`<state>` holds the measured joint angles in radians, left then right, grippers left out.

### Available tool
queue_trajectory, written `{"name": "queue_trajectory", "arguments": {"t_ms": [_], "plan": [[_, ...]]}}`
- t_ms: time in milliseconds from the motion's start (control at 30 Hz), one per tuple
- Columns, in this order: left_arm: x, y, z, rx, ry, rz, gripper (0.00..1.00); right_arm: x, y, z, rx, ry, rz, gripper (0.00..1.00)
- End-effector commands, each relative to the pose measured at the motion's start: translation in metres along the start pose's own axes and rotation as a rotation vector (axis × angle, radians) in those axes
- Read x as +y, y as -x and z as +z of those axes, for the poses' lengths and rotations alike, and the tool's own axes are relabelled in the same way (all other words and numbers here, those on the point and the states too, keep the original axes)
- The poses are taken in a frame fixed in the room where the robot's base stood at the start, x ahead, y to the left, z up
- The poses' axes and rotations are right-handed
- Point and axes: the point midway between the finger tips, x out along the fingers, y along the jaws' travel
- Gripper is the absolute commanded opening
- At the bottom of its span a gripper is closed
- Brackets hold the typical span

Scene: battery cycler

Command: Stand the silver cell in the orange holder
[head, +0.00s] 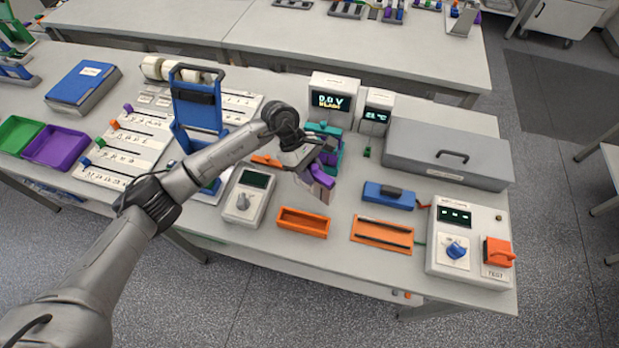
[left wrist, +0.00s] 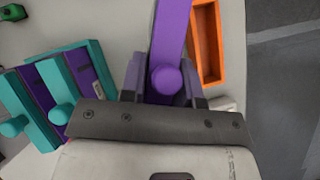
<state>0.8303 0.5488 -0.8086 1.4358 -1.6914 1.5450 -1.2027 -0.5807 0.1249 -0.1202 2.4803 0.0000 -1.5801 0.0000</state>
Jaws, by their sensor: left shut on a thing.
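My left gripper (head: 312,167) is shut on a purple knobbed piece (head: 324,176). In the left wrist view the gripper (left wrist: 163,90) has its fingers on both sides of this piece's round knob (left wrist: 165,80). In the head view a flat silver-grey body (head: 315,190) hangs below the purple part; I cannot tell for sure that it is the silver cell. It is held tilted above the table, behind an open orange tray (head: 303,222). That tray also shows in the left wrist view (left wrist: 222,70), apart from the held piece. My right gripper is not in view.
A grey meter (head: 243,197) stands left of the orange tray. A flat orange plate with dark slots (head: 382,233) and a blue block (head: 389,195) lie to its right. Teal and purple knobbed pieces (left wrist: 62,90) stand close to the gripper. A tester (head: 460,240) stands at the right.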

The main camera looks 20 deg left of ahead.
Motion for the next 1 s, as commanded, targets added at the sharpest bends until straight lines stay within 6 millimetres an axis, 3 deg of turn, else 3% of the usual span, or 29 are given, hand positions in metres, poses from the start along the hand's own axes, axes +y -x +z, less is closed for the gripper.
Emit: {"name": "queue_trajectory", "arguments": {"t_ms": [267,600,1000], "plan": [[0.000,-0.003,-0.007,-0.002,0.000,0.002,0.00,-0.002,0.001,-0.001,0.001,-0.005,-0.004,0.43],[0.001,-0.032,-0.026,-0.003,0.000,0.002,0.00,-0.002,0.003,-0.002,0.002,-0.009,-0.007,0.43],[0.001,-0.035,-0.028,-0.002,-0.001,0.003,0.00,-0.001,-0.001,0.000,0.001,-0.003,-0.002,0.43]]}}
